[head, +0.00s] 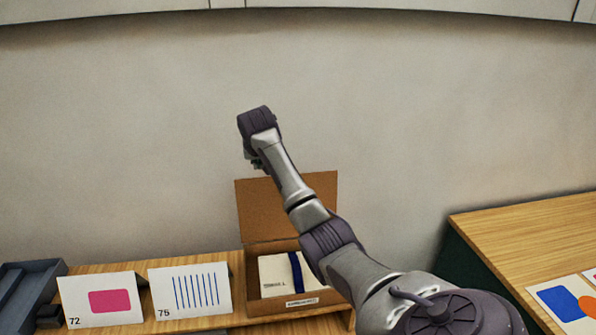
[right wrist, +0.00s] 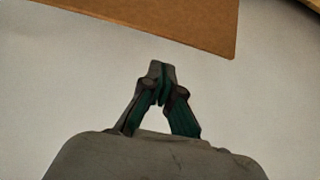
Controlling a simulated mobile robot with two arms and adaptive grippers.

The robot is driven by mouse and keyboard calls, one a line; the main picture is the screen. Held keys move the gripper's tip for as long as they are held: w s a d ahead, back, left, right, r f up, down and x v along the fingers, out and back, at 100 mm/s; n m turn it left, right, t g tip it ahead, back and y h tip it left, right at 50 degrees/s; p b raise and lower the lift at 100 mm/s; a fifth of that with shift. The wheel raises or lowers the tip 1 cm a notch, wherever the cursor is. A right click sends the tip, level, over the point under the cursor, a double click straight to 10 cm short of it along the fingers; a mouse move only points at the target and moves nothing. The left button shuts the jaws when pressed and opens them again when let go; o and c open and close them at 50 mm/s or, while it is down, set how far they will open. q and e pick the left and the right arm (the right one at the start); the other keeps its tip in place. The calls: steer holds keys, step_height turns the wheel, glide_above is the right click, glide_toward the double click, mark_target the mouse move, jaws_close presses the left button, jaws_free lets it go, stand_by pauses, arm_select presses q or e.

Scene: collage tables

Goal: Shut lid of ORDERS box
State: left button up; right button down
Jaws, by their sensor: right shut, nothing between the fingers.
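A brown cardboard box (head: 252,307) stands on the wooden table with its lid (head: 262,205) up and open at the back. A small label (head: 302,302) is on its front, too small to read. A cream packet with a blue band (head: 273,272) lies inside. My right arm crosses in front of the box and part of the lid. My right gripper (head: 256,163) is above the lid's top edge, partly hidden by the wrist. In the right wrist view, its fingers (right wrist: 161,82) are together and empty, apart from the brown lid (right wrist: 165,18). My left gripper is not in view.
Two standing cards, one with a pink shape (head: 110,283) and one with blue lines (head: 170,305), are left of the box. A grey tray (head: 35,275) is at the far left. Another wooden table (head: 530,228) with a coloured picture is at the right. A wall rises behind.

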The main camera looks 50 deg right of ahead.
mark_target(260, 187)
steer(key=shift+f, duration=0.15)
steer(key=shift+s+a+f+b, duration=0.1)
steer(key=shift+f+b, duration=0.55)
steer(key=shift+f, duration=2.3)
steer(key=shift+s+a+p, duration=0.75)
steer(key=shift+s, duration=0.15)
steer(key=shift+s+a+p, duration=0.35)
steer(key=shift+s+a, duration=0.45)
steer(key=shift+s, duration=0.15)
steer(key=s+a, duration=0.4)
steer(key=s, duration=0.1)
steer(key=shift+s+a, duration=0.15)
steer(key=shift+a, duration=0.1)
steer(key=shift+r, duration=0.1)
